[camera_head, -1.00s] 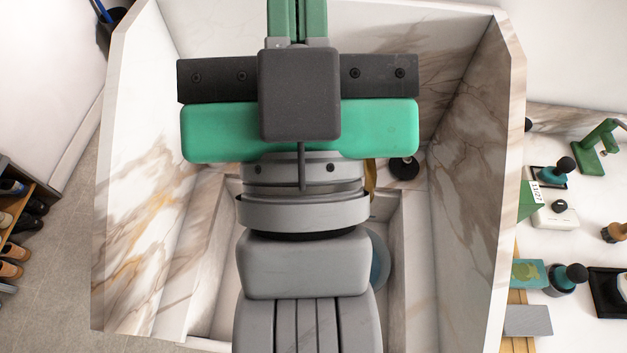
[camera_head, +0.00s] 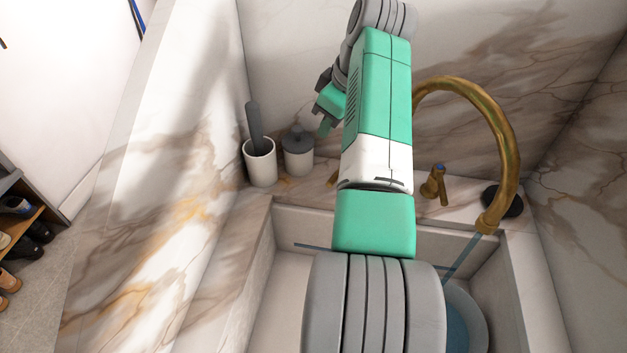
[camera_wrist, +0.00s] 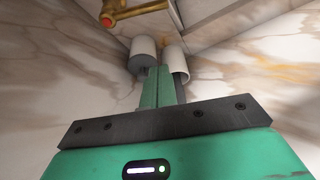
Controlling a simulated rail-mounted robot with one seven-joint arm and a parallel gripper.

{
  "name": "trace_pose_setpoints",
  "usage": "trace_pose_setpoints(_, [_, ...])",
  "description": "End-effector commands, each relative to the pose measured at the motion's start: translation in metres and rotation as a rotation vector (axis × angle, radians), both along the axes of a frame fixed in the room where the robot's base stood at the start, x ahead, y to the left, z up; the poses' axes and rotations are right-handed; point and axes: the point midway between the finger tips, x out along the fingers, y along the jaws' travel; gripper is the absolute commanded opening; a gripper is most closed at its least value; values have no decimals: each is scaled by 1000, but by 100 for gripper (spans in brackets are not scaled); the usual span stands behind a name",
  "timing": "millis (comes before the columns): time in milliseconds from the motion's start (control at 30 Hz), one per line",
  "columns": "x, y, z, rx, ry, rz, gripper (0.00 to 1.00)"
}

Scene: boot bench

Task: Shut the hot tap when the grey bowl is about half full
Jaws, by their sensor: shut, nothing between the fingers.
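The brass spout (camera_head: 511,150) arches over the sink at the right, and a thin blue stream (camera_head: 462,258) runs from it. The grey bowl (camera_head: 480,305) is under it with blue water inside; my arm hides its left part, so I cannot judge the level exactly. The hot tap, brass with a red end (camera_wrist: 106,21), shows at the wrist view's top left; in the head view only a brass sliver (camera_head: 333,178) shows beside my arm. My gripper (camera_head: 325,127) is shut and empty, above the back ledge near the jars; its fingers (camera_wrist: 160,72) point toward them.
A blue-marked brass tap (camera_head: 435,186) stands right of my arm. A white cup (camera_head: 261,165) holding a dark grey handle and a lidded jar (camera_head: 298,155) stand on the ledge at the left. Marble walls enclose the sink (camera_head: 288,262). A black round thing (camera_head: 513,207) sits behind the spout.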

Motion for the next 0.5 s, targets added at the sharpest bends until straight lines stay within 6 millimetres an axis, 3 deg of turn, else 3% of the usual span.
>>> trace_pose_setpoints(267, [-1, 3, -11, 1, 17, 12, 0])
trace_pose_setpoints(500, [6, 18, -57, 1, 19, 12, 0])
